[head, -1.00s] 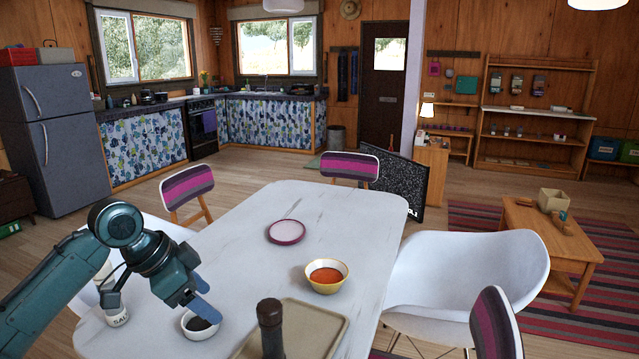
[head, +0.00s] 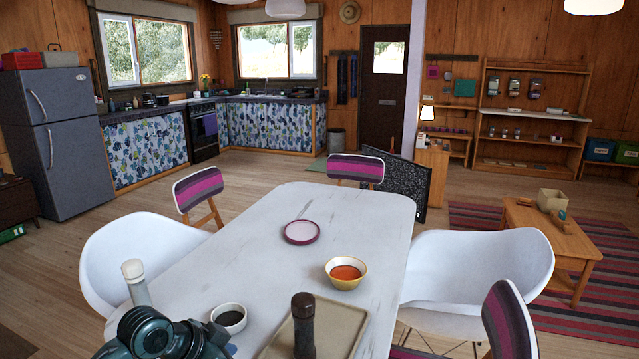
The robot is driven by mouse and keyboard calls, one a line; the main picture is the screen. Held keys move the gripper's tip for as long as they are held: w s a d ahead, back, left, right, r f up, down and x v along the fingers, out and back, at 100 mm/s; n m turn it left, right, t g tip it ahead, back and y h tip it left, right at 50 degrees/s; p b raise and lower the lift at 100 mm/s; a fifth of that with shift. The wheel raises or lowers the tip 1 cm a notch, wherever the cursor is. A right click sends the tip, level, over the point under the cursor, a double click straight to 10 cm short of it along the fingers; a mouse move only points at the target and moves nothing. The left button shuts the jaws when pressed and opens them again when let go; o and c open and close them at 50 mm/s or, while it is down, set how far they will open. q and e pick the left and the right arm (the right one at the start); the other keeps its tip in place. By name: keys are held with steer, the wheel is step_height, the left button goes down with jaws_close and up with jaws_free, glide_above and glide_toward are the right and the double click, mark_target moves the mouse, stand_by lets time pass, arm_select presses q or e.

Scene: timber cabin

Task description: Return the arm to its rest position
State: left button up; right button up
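My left arm shows only at the bottom edge of the head view, as a dark teal wrist in front of the table's near left part. My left gripper (head: 218,341) is partly visible there, low and just below the small bowl of dark contents (head: 229,318). Its fingers are mostly hidden or cut off, so I cannot tell whether they are open or shut. Nothing is clearly seen in it. My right gripper is not in view.
The white table (head: 345,225) holds a white shaker (head: 136,283), a dark bottle (head: 303,325), a tray (head: 340,335), a yellow bowl with red contents (head: 346,273) and a pink-rimmed plate (head: 301,232). White chairs (head: 150,250) flank it.

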arm_select(q)
steer(key=s+d+f+n+t+p, duration=0.2)
steer(key=s+d+f+n+t, duration=0.15)
steer(key=s+f, duration=0.55)
steer(key=s+a+f+n+t+y, duration=0.1)
steer(key=s, duration=0.5)
steer(key=s+a+f+n+t+y, duration=0.1)
steer(key=s+a+n, duration=0.1)
steer(key=s, duration=0.4)
steer(key=shift+f+y+p, duration=0.25)
steer(key=shift+y+p, duration=0.1)
steer(key=shift+y, duration=0.05)
